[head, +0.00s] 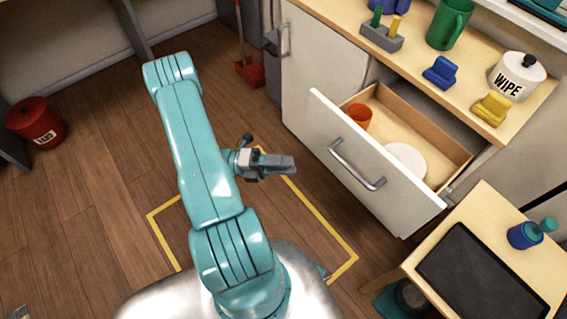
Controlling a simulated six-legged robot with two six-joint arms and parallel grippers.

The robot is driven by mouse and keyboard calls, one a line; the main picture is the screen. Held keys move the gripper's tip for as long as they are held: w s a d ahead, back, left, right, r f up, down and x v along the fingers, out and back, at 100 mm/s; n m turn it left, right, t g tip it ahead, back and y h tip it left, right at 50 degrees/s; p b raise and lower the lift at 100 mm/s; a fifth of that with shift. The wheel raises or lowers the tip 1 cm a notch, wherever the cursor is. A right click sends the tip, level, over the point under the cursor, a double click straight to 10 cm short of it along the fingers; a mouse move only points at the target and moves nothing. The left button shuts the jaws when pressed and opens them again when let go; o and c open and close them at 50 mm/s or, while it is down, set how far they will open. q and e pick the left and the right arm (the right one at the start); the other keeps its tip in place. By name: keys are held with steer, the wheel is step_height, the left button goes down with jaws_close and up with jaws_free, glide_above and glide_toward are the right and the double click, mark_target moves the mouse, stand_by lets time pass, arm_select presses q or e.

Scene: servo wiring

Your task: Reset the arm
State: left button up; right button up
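My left arm (205,160) is teal and rises from my body at the bottom middle, its elbow bent at the upper left. My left gripper (283,167) is dark grey and points right, over the wooden floor and left of the open drawer. Its fingers look close together and are seen nearly edge-on, so I cannot tell whether they are open or shut. I see nothing held in it. My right gripper is not in view.
An open drawer (372,182) holds an orange cup (359,117) and white plate (404,161). The counter above carries a green mug (449,24) and WIPE canister (517,76). A side table (482,205) stands lower right. A red bin (35,121) stands left.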

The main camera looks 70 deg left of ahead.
arm_select(q)
steer(key=s+d+f+m+g+y+p, duration=0.1)
steer(key=d+f+m+g+y+p, duration=0.2)
steer(key=d+m+g, duration=1.05)
steer(key=s+d+f+m+g+p, duration=0.1)
steer(key=d+f+m+g+p, duration=0.55)
steer(key=m, duration=1.25)
steer(key=w+d+r+m+t+y+p, duration=0.1)
steer(key=w+d+r+m+t+y, duration=0.2)
steer(key=m, duration=0.8)
steer(key=w+d+r, duration=0.2)
steer(key=w+d, duration=0.2)
steer(key=shift+w+t, duration=0.15)
steer(key=shift+t, duration=0.25)
steer(key=shift+a, duration=0.1)
